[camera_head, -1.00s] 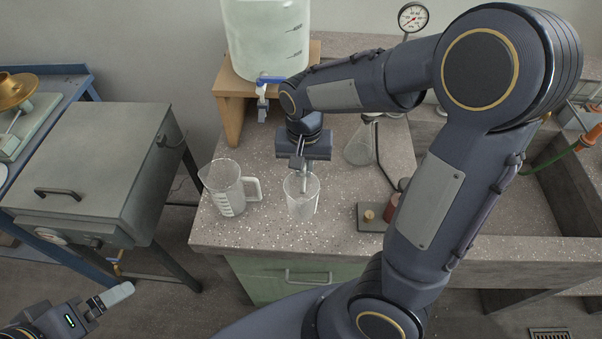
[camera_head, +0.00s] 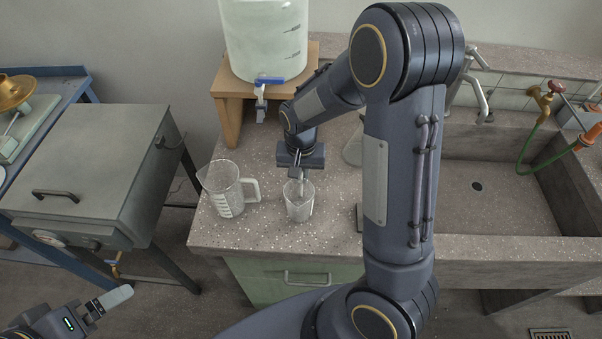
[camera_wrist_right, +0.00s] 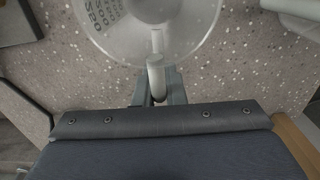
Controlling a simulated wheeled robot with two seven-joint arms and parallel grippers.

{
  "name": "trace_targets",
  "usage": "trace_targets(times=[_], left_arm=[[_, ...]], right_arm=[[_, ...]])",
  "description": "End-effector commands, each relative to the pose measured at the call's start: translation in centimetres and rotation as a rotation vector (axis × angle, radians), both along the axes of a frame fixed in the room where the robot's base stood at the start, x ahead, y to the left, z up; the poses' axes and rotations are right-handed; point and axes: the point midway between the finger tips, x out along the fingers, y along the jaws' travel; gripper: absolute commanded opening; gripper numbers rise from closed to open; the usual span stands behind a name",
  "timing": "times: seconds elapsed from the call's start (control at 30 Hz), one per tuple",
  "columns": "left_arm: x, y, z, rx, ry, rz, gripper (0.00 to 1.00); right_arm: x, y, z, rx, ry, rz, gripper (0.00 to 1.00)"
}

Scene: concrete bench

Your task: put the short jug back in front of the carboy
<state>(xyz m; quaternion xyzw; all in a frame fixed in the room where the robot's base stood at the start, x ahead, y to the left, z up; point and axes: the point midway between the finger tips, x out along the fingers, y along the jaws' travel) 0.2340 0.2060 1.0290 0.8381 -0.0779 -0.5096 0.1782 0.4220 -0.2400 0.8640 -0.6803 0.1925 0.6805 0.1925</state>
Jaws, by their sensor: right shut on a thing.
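The short jug (camera_head: 299,208) is clear and stands upright at the bench front, right of a taller clear jug (camera_head: 226,190) with a handle. My right gripper (camera_head: 297,177) reaches down from behind and is shut on the short jug at its far side. In the right wrist view the short jug (camera_wrist_right: 115,42) shows its round mouth and scale marks, with the gripper (camera_wrist_right: 157,88) at its near side. I cannot tell if its base touches the bench. The carboy (camera_head: 262,35) is behind, with a blue tap. My left gripper (camera_head: 115,297) is low at the left, away from the bench.
The carboy stands on a wooden stand (camera_head: 232,120). A glass flask (camera_head: 352,150) is partly hidden behind my right arm. A stone sink (camera_head: 490,205) lies to the right, and a grey lidded box (camera_head: 95,150) to the left. Bare bench shows between the jugs and the stand.

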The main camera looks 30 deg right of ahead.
Motion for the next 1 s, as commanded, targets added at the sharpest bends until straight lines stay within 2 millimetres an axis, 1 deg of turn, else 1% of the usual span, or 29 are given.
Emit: trace_targets(times=[0.07, 0.1, 0.27, 0.53, 0.6, 0.67, 0.77, 1.0], left_arm=[[0.0, 0.0, -0.3, 0.0, 0.0, 0.0, 0.94], [0.0, 0.0, -0.3, 0.0, 0.0, 0.0, 0.94], [0.0, 0.0, -0.2, 0.0, 0.0, 0.0, 0.94], [0.0, 0.0, -0.1, 0.0, 0.0, 0.0, 0.94], [0.0, 0.0, 0.2, 0.0, 0.0, 0.0, 0.94], [0.0, 0.0, 0.1, 0.0, 0.0, 0.0, 0.94], [0.0, 0.0, 0.2, 0.0, 0.0, 0.0, 0.94], [0.0, 0.0, 0.5, 0.0, 0.0, 0.0, 0.94]], right_arm=[[0.0, 0.0, -0.4, 0.0, 0.0, 0.0, 0.0], [0.0, 0.0, -0.4, 0.0, 0.0, 0.0, 0.12], [0.0, 0.0, -0.3, 0.0, 0.0, 0.0, 0.32], [0.0, 0.0, -0.2, 0.0, 0.0, 0.0, 0.32], [0.0, 0.0, 0.3, 0.0, 0.0, 0.0, 0.32], [0.0, 0.0, 0.7, 0.0, -0.002, 0.0, 0.32], [0.1, 0.0, 2.4, 0.001, -0.006, 0.0, 0.32], [0.1, 0.0, 7.7, 0.002, -0.007, 0.0, 0.32]])
